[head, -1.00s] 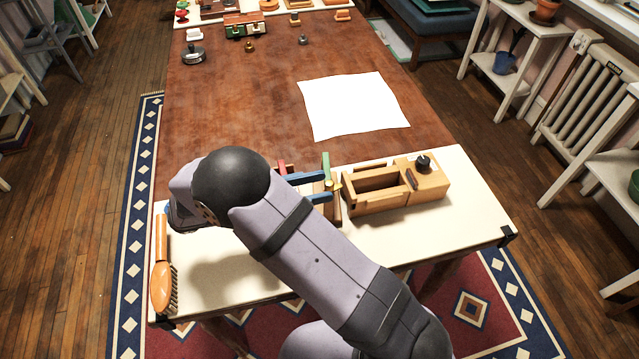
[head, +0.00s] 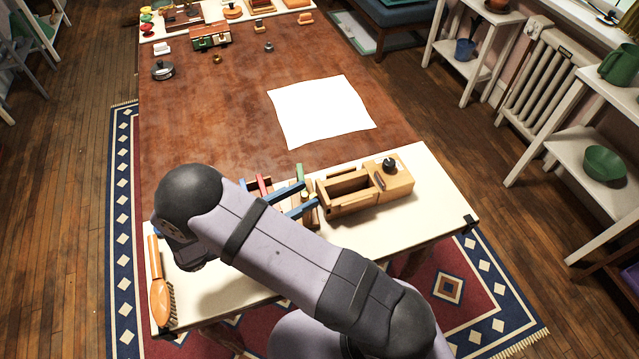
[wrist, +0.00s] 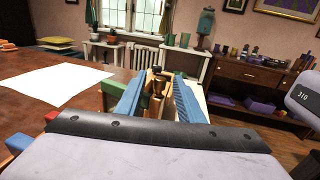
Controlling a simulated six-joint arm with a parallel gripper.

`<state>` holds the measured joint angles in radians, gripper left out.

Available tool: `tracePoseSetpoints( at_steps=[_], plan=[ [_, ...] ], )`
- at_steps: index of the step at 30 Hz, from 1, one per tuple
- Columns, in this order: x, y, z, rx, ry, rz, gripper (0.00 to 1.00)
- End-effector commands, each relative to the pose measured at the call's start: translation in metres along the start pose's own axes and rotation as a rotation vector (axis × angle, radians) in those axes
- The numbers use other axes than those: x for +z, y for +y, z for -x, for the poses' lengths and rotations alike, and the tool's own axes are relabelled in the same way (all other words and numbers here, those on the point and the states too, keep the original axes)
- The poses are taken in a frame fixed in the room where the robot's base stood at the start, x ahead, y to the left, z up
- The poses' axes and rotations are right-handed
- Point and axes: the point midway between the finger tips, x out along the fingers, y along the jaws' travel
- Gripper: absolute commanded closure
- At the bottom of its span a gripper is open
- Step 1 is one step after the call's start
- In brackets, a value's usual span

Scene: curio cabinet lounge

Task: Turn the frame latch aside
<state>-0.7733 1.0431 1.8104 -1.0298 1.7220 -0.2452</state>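My gripper (head: 311,195) reaches right across the cream board, its two blue fingers apart and level. In the wrist view my gripper (wrist: 158,85) has wooden parts between or just beyond its fingers. A small wooden frame with a red post (head: 264,184) and a green post (head: 299,172) stands at the fingers, partly hidden by them and my arm. The latch is not clear in the head view; a small brass-coloured piece (wrist: 155,93) shows between the fingers in the wrist view, and I cannot tell whether they touch it.
An open wooden box (head: 350,192) with a black knob (head: 389,163) stands just right of the fingers. A brush (head: 161,290) lies at the board's left end. A white sheet (head: 320,110) lies on the brown table behind. The board's right end is clear.

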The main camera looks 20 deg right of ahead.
Motion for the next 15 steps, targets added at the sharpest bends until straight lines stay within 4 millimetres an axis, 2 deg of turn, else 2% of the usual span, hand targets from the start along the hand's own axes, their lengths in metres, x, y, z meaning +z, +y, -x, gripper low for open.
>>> tracePoseSetpoints(
  at_steps=[9,15],
  plan=[
    [0.003,-0.001,-0.042,-0.003,-0.001,0.003,0.66],
    [0.001,-0.001,-0.054,-0.001,-0.001,0.002,0.66]
  ],
)
